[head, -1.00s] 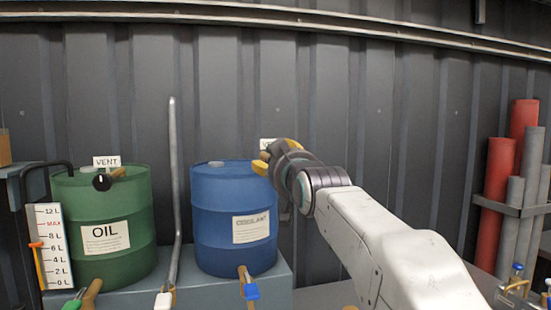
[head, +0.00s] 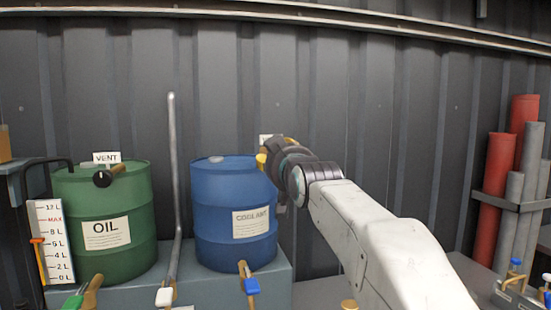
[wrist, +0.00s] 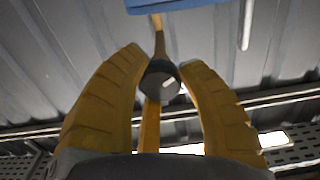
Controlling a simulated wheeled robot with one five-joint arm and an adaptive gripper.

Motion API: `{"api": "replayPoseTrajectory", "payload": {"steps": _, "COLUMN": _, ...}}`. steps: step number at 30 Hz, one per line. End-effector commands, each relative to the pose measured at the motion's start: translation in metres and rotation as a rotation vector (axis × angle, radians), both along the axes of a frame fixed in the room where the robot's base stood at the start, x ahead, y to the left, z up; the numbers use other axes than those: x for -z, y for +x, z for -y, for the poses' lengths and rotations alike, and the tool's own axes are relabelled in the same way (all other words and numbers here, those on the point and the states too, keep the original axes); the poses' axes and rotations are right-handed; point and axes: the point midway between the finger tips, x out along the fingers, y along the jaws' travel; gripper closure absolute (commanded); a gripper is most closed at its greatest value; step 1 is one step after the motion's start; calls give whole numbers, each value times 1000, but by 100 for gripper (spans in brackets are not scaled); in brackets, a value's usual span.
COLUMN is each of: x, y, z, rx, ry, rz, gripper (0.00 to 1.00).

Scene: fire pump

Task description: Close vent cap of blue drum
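The blue drum (head: 225,210) labelled COOLANT stands on a grey bench. In the wrist view its blue edge (wrist: 145,5) shows at the top. The vent cap (wrist: 162,80) is a dark round knob with a white mark, in line with a brass-coloured pipe that runs to the drum. My gripper (head: 262,160) is at the drum's upper right edge in the head view and hides the cap there. In the wrist view its two yellow fingers are apart, one on each side of the cap. Whether they touch it is unclear.
A green OIL drum (head: 105,240) with its own black vent cap (head: 102,178) stands to the left. A grey upright pipe (head: 172,180) is between the drums. Red and grey tubes (head: 498,165) stand at the right. A corrugated wall is behind.

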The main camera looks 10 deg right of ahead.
Motion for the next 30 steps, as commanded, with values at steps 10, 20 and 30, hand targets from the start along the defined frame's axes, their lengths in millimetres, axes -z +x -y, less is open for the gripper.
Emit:
{"api": "replayPoseTrajectory", "payload": {"steps": 10, "x": -1, "y": 0, "z": 0, "rx": 0, "ry": 0, "rz": 3, "gripper": 98}}
{"api": "replayPoseTrajectory", "payload": {"steps": 20, "x": -1, "y": 0, "z": 0, "rx": 0, "ry": 80, "rz": 4, "gripper": 98}}
{"api": "replayPoseTrajectory", "payload": {"steps": 30, "x": -2, "y": 0, "z": 0, "rx": -1, "ry": 363, "rz": 7, "gripper": 98}}
